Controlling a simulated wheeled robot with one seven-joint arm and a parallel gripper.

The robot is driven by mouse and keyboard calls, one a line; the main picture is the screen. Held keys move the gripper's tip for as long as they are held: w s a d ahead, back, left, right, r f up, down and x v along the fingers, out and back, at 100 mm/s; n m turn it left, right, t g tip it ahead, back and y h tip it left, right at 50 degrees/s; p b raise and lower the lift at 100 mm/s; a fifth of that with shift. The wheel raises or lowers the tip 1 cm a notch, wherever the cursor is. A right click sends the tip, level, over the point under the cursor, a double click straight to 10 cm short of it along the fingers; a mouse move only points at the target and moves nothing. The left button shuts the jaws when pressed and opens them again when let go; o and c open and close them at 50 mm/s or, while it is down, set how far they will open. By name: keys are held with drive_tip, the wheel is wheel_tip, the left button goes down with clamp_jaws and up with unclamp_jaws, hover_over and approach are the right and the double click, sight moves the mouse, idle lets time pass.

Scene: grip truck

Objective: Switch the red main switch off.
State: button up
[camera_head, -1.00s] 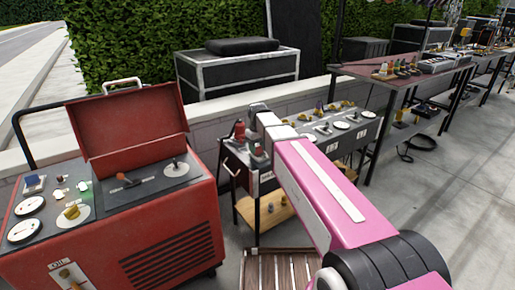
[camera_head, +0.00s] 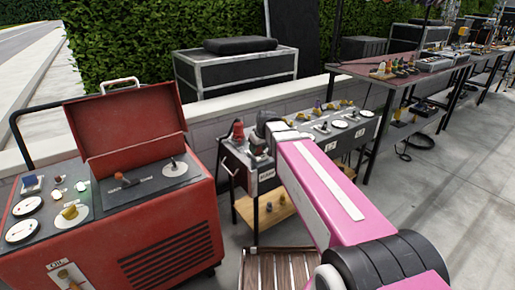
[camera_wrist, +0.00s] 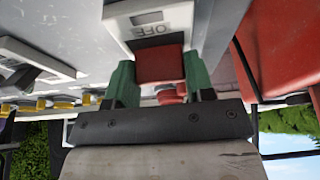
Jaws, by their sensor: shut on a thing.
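The red main switch (camera_wrist: 160,65) shows in the wrist view as a red block below a pale plate marked OFF (camera_wrist: 155,29), which reads upside down. My gripper (camera_wrist: 160,75) has its two green fingers on either side of the red block and is shut on it. In the head view my pink arm reaches to the dark panel table (camera_head: 345,128) in the middle, and its dark wrist end (camera_head: 268,123) is over the table's left end. The switch and fingertips cannot be made out clearly there.
A red generator-like cabinet (camera_head: 165,245) with an open lid, dials and levers stands at left. A red knob-like thing (camera_head: 238,130) is close left of my wrist end. Dials and yellow knobs line the panel table. A long table (camera_head: 400,75) stands at right; open paving lies in front.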

drive_tip(key=o, duration=0.9)
drive_tip(key=v, duration=1)
drive_tip(key=shift+s+d+r, duration=0.1)
drive_tip(key=shift+s+r, duration=0.1)
drive_tip(key=shift+r, duration=0.2)
